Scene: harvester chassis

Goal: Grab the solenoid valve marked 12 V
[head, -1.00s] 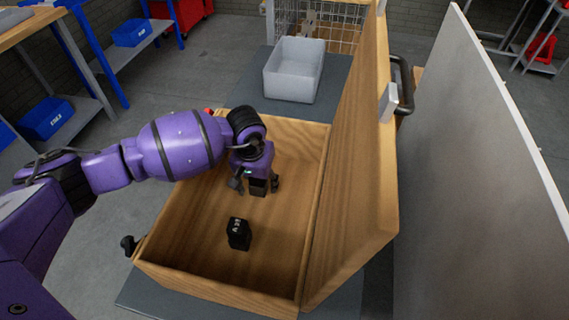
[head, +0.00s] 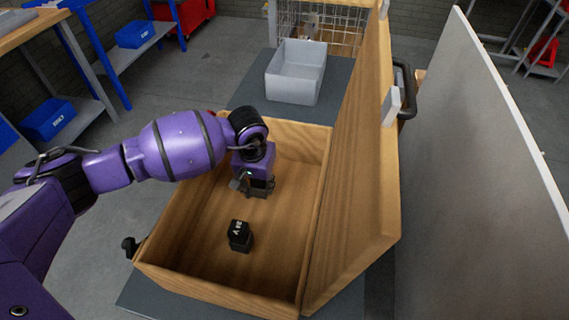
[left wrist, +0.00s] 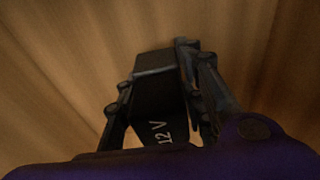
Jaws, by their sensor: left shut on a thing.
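My left gripper (head: 256,186) reaches down into the open wooden box. In the left wrist view the gripper (left wrist: 158,80) is shut on a black solenoid valve (left wrist: 152,97) with "12 V" in white on it, between its two fingers. In the head view this valve is mostly hidden by the fingers; I cannot tell whether it still touches the box floor. A second black block-like valve (head: 239,237) stands on the box floor nearer the front, with white marking on top too small to read surely. My right gripper is not in view.
The wooden box (head: 217,288) has its tall lid (head: 362,190) standing open on the right. A grey empty bin (head: 295,88) stands behind it, before a wire cage (head: 318,25). A large pale panel (head: 480,160) rises at the right. The box floor around the second valve is clear.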

